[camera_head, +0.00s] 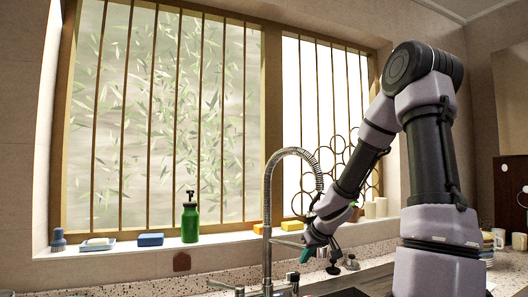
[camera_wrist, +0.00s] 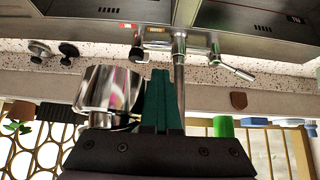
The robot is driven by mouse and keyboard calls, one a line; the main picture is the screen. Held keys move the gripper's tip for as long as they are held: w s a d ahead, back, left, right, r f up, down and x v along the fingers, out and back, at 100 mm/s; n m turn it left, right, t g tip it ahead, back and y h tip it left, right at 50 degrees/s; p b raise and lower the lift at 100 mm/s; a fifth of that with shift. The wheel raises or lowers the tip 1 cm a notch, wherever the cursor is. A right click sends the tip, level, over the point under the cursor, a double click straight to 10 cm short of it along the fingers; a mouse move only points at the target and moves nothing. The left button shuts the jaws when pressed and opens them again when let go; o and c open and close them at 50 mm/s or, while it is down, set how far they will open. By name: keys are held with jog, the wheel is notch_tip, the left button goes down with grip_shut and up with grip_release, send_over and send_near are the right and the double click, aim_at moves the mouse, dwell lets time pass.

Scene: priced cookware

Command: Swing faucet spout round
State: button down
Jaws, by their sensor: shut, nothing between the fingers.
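The faucet (camera_head: 267,215) is a chrome pipe with a coiled spring neck that arcs to the right over the sink, and its lower end is partly hidden behind my arm. In the wrist view, which looks upside down, the faucet's base and handle (camera_wrist: 178,44) show at the top, and the shiny chrome spout head (camera_wrist: 110,90) is large and close. My gripper (camera_head: 304,256) has teal fingers, is shut and empty, and is to the right of the pipe. In the wrist view the fingers (camera_wrist: 160,98) are right beside the spout head; I cannot tell if they touch.
A green bottle (camera_head: 190,222), blue sponge (camera_head: 150,239), soap dish (camera_head: 98,244) and yellow sponge (camera_head: 292,225) stand on the windowsill behind the faucet. Dark knobs (camera_head: 333,262) are on the speckled counter to the right. Mugs and plates (camera_head: 490,243) are at the far right.

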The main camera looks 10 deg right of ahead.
jog(key=shift+w+d, duration=1.1)
jog(key=shift+w, duration=0.3)
jog(key=a+v, duration=0.2)
jog(key=v, duration=0.8)
jog(key=shift+s, duration=0.4)
